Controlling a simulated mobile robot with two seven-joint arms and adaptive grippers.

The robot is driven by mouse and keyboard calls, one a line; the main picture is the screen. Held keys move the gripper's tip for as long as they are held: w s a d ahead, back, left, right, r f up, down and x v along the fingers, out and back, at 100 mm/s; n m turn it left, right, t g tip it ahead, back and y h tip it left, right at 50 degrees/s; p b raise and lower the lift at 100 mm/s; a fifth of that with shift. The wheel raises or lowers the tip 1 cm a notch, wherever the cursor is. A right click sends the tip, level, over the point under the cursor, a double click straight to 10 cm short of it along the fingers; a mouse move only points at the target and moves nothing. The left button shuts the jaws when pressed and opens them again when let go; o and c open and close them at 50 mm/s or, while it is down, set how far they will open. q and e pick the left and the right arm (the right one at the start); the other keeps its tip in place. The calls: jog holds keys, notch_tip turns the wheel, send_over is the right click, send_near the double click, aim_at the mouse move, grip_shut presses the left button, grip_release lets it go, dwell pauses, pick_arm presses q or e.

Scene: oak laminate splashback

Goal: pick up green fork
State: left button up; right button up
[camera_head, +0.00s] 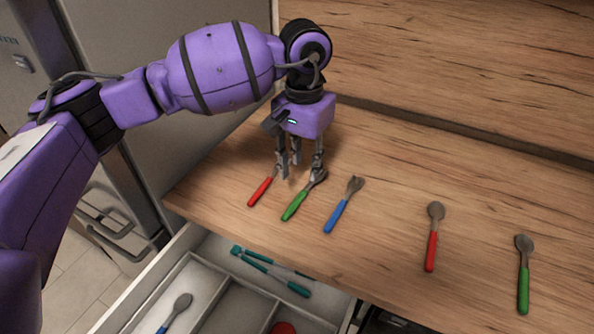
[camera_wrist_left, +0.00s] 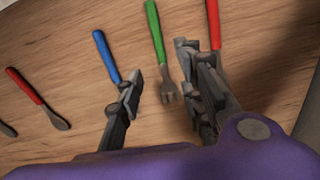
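The green fork (camera_head: 296,205) lies on the wooden counter, its handle toward the front edge. My left gripper (camera_head: 300,167) points down just above its head end. In the left wrist view the green fork (camera_wrist_left: 155,28) shows between the two spread fingers of my left gripper (camera_wrist_left: 162,68), which is open and empty. The fork's metal head is partly hidden by the gripper in the head view. I cannot tell whether a finger touches it. My right gripper is in neither view.
A red-handled utensil (camera_head: 261,190) and a blue-handled fork (camera_head: 344,204) lie close on either side. A red spoon (camera_head: 432,237) and a green spoon (camera_head: 523,275) lie farther right. An open drawer (camera_head: 208,262) below holds a blue spoon (camera_head: 176,312) and teal utensils (camera_head: 270,272).

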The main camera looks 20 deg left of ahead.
aim_at(302, 194)
pick_arm(q)
jog(key=shift+w+a, duration=0.15)
jog(key=shift+w, duration=0.1)
jog(key=shift+f, duration=0.15)
jog(key=shift+s+f, duration=0.25)
jog(key=shift+f, duration=0.95)
notch_tip(302, 194, down, 4)
jog(key=shift+f+p, duration=0.25)
jog(key=shift+p, duration=0.45)
jog(key=shift+f, duration=0.15)
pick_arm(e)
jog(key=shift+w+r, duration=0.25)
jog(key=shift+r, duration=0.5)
pick_arm(q)
grip_shut()
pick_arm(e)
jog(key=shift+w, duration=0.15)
